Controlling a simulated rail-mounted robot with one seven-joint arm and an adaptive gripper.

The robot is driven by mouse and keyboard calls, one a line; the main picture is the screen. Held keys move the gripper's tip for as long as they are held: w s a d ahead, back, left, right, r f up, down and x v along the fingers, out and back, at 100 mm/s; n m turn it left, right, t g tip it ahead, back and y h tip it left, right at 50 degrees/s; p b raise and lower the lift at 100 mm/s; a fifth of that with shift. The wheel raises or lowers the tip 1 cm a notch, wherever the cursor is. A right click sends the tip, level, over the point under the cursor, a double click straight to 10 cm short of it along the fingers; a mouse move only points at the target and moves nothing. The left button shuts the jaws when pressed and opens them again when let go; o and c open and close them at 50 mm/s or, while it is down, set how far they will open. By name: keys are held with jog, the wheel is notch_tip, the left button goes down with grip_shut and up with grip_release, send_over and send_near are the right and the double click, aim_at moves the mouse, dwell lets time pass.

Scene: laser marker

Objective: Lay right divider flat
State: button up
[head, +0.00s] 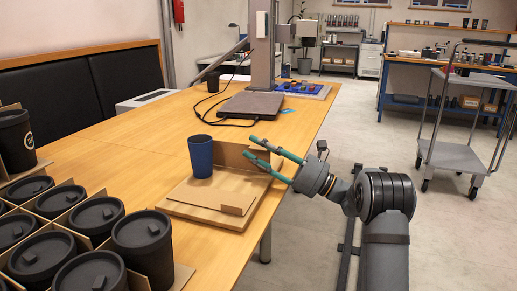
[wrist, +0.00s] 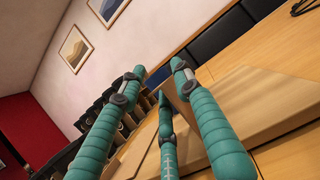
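A cardboard divider (head: 228,154) stands upright behind and right of the cup. Another low notched cardboard piece (head: 208,197) is at the front of the sheet; whether it lies fully flat is unclear. My gripper (head: 249,147) comes from the right, its teal fingers spread at the upright divider's right end. In the wrist view the fingers (wrist: 160,76) are apart, with a brown cardboard panel (wrist: 184,108) beyond and between them. I cannot tell whether they touch it.
Black lidded cups (head: 145,245) stand in a divided cardboard box at the front left. A grey cart (head: 450,155) stands on the floor at right.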

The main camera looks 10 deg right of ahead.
jog(key=shift+c, duration=0.7)
grip_shut()
